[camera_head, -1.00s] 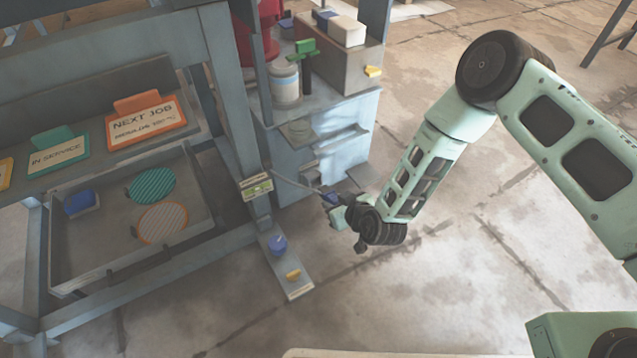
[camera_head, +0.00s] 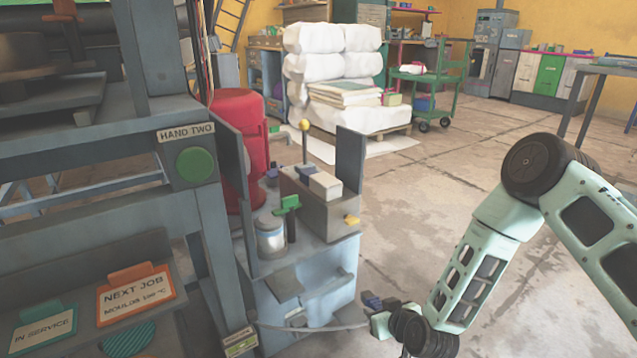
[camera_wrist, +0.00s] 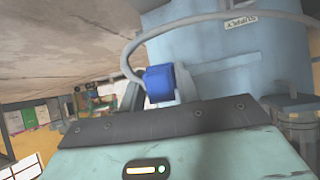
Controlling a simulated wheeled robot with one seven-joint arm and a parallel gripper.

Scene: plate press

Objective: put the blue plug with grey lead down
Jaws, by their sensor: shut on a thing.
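The blue plug (camera_wrist: 159,84) is held at my gripper in the wrist view, and its grey lead (camera_wrist: 205,17) arches up and right across a pale blue cabinet. In the head view my gripper (camera_head: 374,309) is shut on the blue plug (camera_head: 371,300), beside the lower right of the cabinet. The grey lead (camera_head: 310,328) runs left from it, low along the cabinet front. The fingertips are small in the head view and mostly hidden in the wrist view.
A red drum (camera_head: 240,125) is behind.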

